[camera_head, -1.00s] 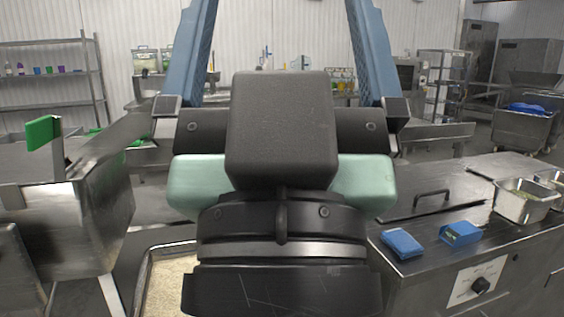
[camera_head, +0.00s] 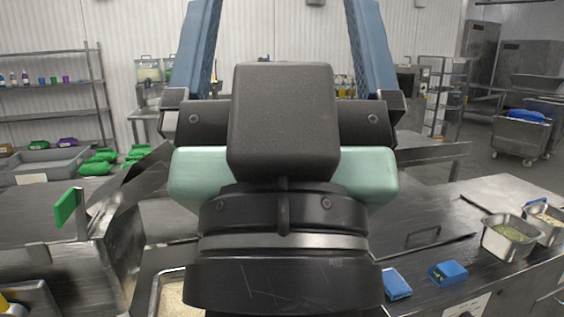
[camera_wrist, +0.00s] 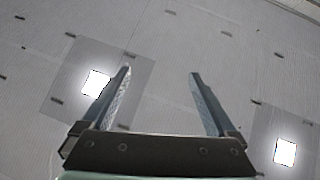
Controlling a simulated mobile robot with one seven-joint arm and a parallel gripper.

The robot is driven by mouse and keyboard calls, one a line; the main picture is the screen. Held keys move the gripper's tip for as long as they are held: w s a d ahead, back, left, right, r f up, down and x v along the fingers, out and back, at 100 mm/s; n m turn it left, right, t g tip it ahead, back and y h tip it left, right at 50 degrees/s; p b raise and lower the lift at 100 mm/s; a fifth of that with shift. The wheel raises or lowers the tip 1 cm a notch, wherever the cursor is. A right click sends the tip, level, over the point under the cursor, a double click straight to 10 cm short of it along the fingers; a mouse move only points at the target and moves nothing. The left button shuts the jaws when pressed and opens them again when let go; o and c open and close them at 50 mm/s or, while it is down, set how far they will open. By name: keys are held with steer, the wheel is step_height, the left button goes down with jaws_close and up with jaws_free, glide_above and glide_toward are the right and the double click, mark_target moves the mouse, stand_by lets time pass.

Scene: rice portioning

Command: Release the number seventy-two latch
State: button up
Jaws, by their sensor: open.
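No latch marked seventy-two can be made out in either view. My gripper (camera_wrist: 160,85) shows in the wrist view with its two fingers spread apart and nothing between them; it faces the ceiling with square lamps. In the head view my arm's wrist and the lower parts of both fingers fill the middle and hide what is behind them. A steel machine with a green-handled lever (camera_head: 68,206) stands at the left, well apart from my gripper.
A steel counter (camera_head: 440,215) at the right carries blue packs (camera_head: 447,273) and steel pans (camera_head: 508,238). A rice-filled tray (camera_head: 172,298) is below my arm. Green packs (camera_head: 97,165) and a grey bin (camera_head: 45,163) lie at the back left. Shelves (camera_head: 52,90) stand behind.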

steer(key=w+f+g+y+b, duration=0.1)
steer(key=w+f+b, duration=0.1)
steer(key=f, duration=0.3)
steer(key=w+f+g+y+b, duration=0.1)
steer(key=w+f+b, duration=0.1)
steer(key=f+b, duration=0.2)
steer(key=w+a+f+g+y+b, duration=0.1)
steer(key=w+f+b, duration=0.1)
steer(key=f, duration=0.6)
steer(key=shift+w+a+f+b, duration=0.15)
steer(key=shift+w+b, duration=0.25)
steer(key=shift+b, duration=0.5)
jaws_close()
steer(key=w+a+f+m+g+y+b, duration=0.1)
steer(key=w+f+g+y+b, duration=0.15)
steer(key=f+b, duration=0.95)
steer(key=w+a+f+m+g+y+b, duration=0.15)
steer(key=w+f+b, duration=0.25)
steer(key=f, duration=1.6)
steer(key=s+f+m+g+b, duration=0.1)
steer(key=f+b, duration=1.2)
steer(key=f, duration=1.3)
steer(key=s+d+f+m+g+y+b, duration=0.1)
steer(key=f+m+g+b, duration=0.3)
steer(key=f+b, duration=0.9)
step_height(320, 180, down, 14)
steer(key=shift+s+r+m+y, duration=0.15)
steer(key=shift+s+m+y, duration=0.15)
steer(key=shift+s+m, duration=0.6)
